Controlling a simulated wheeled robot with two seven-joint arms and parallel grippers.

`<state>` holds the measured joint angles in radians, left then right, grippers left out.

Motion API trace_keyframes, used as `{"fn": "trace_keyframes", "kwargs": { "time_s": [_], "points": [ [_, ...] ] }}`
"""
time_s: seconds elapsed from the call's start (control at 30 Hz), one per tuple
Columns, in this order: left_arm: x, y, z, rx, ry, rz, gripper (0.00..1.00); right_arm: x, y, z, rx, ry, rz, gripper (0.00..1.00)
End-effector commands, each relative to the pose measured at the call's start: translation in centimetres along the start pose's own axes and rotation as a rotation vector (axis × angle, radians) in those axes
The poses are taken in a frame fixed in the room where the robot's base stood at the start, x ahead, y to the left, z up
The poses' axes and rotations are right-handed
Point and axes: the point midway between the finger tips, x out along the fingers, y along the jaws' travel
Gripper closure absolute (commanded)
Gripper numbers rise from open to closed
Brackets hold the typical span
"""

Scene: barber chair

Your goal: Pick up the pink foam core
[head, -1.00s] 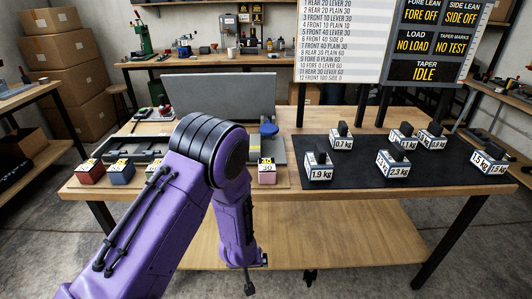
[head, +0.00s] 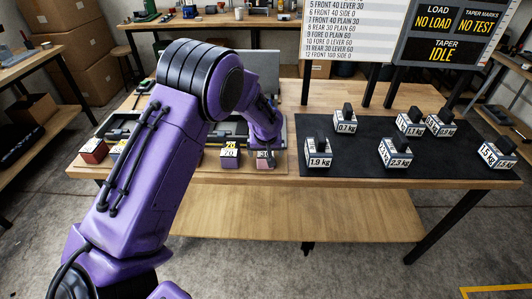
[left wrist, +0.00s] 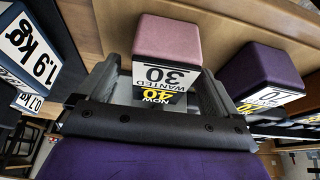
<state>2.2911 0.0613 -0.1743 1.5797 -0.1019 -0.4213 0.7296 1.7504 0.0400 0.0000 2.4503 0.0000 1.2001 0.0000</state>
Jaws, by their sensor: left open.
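The pink foam core (head: 264,164) sits near the front edge of the workbench, at the right end of a row of colored blocks. In the left wrist view the pink foam core (left wrist: 168,38) is a pink block with a white label reading WANTED 30 and a dark label reading NOW 40. My left gripper (left wrist: 158,82) is open, with one finger toward each side of the block; I cannot tell whether they touch it. In the head view my left gripper (head: 266,151) is right at the core and partly hides it. My right gripper is not in view.
A purple block (head: 230,158) stands just left of the core, close to my gripper in the left wrist view (left wrist: 258,72). A dark mat (head: 350,165) with several labelled weights lies to the right, the 1.9 kg weight (head: 318,153) nearest. A grey panel stands behind.

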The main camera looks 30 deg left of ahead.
Motion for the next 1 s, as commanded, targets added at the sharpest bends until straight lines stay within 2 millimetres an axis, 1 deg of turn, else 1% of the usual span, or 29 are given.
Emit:
{"fn": "trace_keyframes", "kwargs": {
  "time_s": [0.1,0.3,0.33,0.37,0.4,0.5,0.83,0.93,1.0],
  "points": [
    [1.2,0.0,0.0,0.000,0.000,0.000,0.06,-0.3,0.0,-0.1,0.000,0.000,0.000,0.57],
    [1.4,0.0,0.0,0.001,0.001,0.001,0.06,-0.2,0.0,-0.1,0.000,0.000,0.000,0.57],
    [1.4,0.0,0.0,0.001,0.001,0.001,0.13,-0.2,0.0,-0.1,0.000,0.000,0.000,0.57],
    [1.4,0.0,0.0,0.001,0.001,0.001,0.23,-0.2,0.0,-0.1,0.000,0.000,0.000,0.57],
    [1.4,0.0,0.0,0.001,0.001,0.001,0.36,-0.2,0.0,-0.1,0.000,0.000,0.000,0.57],
    [1.4,0.0,0.0,0.001,0.001,0.001,0.64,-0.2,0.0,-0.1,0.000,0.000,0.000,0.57],
    [1.1,0.0,-0.1,0.001,0.002,0.001,0.64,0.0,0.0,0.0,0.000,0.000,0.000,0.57],
    [0.3,0.1,-0.5,0.000,0.004,0.003,0.64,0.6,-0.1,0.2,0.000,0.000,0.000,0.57],
    [-0.7,0.1,-0.9,0.000,0.005,0.004,0.64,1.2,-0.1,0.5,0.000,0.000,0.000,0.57]
  ]
}}
